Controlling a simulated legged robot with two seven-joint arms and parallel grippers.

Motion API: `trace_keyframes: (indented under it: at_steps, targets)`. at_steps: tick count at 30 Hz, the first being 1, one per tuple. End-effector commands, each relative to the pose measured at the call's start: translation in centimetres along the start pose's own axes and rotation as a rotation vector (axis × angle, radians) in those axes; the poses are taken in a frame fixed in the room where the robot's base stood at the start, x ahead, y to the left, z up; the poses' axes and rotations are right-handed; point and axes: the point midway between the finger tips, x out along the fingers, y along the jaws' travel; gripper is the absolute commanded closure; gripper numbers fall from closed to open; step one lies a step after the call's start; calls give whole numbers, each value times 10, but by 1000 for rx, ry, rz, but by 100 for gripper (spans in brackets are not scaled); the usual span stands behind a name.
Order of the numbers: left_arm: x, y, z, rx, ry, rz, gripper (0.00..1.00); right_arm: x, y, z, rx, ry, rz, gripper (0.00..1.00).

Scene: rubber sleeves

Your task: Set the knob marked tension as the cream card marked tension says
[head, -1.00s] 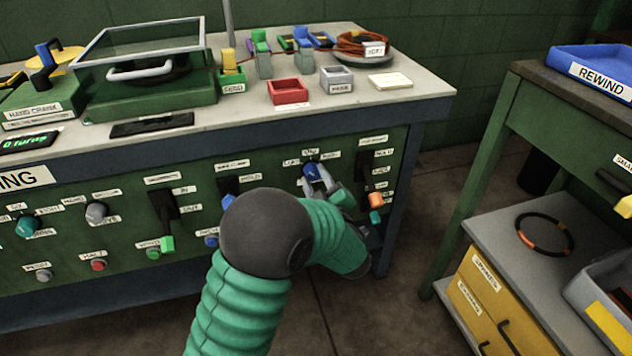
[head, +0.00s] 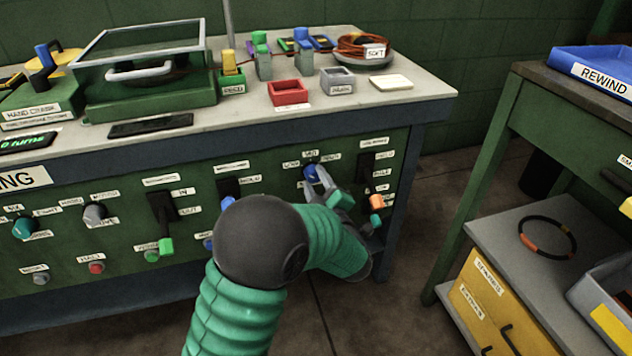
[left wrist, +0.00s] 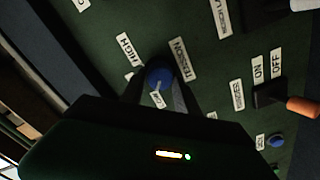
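The blue tension knob (head: 310,171) is on the green panel under the bench top, near its right end. In the left wrist view the knob (left wrist: 159,74) sits beside a label reading TENSION, with a HIGH label to its upper left. Its white pointer line faces down in that view, towards a small label that I cannot read surely. My left gripper (head: 318,178) is at the knob, with a finger on each side of it (left wrist: 157,88); whether both fingers press on it I cannot tell. I cannot make out a cream card marked tension. My right gripper is not in view.
A lever with an orange end (head: 376,202) is close to the right of my left gripper. Other knobs and a green-handled lever (head: 165,246) are to the left. A pale flat pad (head: 391,82), a grey box (head: 338,81) and a red box (head: 290,92) stand on the bench.

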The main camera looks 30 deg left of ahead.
Motion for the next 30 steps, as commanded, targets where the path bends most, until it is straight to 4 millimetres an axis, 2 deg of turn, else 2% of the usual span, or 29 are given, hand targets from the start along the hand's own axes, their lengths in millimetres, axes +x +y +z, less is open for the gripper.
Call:
trace_keyframes:
  at_steps: [1, 3, 4, 12, 16, 20, 27, 30]
  targets:
    - [0, 0, 0, 1, 0, -1, 54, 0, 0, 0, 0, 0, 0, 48]
    - [0, 0, 0, 1, 1, 0, 45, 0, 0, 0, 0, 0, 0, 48]
    - [0, 0, 0, 1, 1, 0, 44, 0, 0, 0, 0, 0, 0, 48]
    - [-1, 0, 0, 1, 1, 1, 44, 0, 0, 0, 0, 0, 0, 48]
    - [-13, 2, -1, 2, -2, 1, 44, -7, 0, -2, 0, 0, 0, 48]
    - [-44, 5, -2, 4, -6, 2, 44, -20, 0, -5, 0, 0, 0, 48]
    - [-115, 4, -1, 6, -6, 3, 44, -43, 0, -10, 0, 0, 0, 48]
    - [-140, 3, 0, 4, -4, 3, 44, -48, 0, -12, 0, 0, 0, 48]
